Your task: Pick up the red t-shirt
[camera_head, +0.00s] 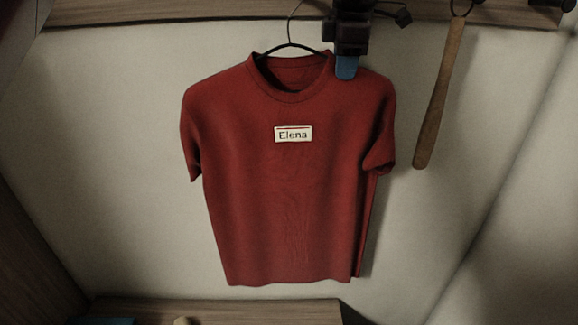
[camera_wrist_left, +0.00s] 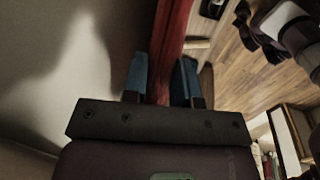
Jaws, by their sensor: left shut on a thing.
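The red t-shirt (camera_head: 285,190) hangs on a black hanger (camera_head: 291,46) against the pale wall, with a white "Elena" label on its chest. In the head view my left gripper (camera_head: 346,68) is at the shoulder on the right side of the collar, blue fingertip on the cloth. In the left wrist view the gripper (camera_wrist_left: 161,82) has its two blue fingers on either side of a fold of the red t-shirt (camera_wrist_left: 172,35), shut on it. The gripper hides part of the rail above the shoulder. My right gripper is not in view.
A long wooden shoehorn-like piece (camera_head: 439,95) hangs to the right of the shirt. A wooden rail (camera_head: 190,9) runs along the top. A wooden ledge (camera_head: 215,311) lies below the shirt. Bare wall is free on the left.

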